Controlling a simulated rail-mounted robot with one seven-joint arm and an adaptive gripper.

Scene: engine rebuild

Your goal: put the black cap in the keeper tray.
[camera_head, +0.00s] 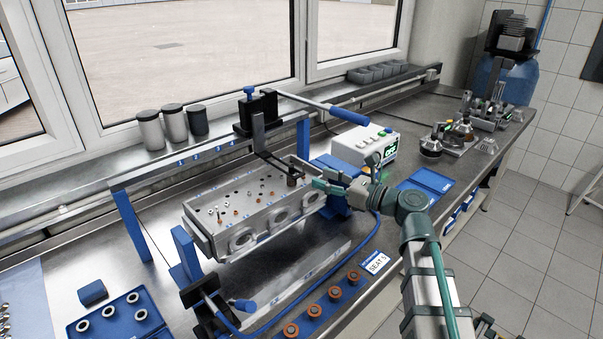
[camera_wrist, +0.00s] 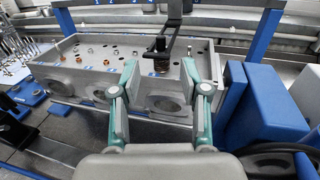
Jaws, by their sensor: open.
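The cylinder head (camera_head: 225,243) sits in its stand on the bench. Dark round tooling (camera_head: 292,180) on a black arm presses over a coil spring at the head's right end; the wrist view shows the spring (camera_wrist: 161,58) below it. I cannot make out a separate black cap for certain. A flat blue tray (camera_head: 432,180) lies right of the head and a blue tray with several grey rings (camera_head: 110,322) lies at lower left; I cannot tell which is the keeper tray. My gripper (camera_head: 318,181) is open and empty at the head's right end; its fingers (camera_wrist: 158,70) stand apart before the spring.
A white control box (camera_head: 365,146) with a lit screen stands behind my gripper. A lever with a blue handle (camera_head: 350,116) crosses above the head. Orange-brown rings (camera_head: 335,293) line the bench front by the "SEAT 5" card (camera_head: 376,262). A blue block (camera_wrist: 262,105) is close on the right.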

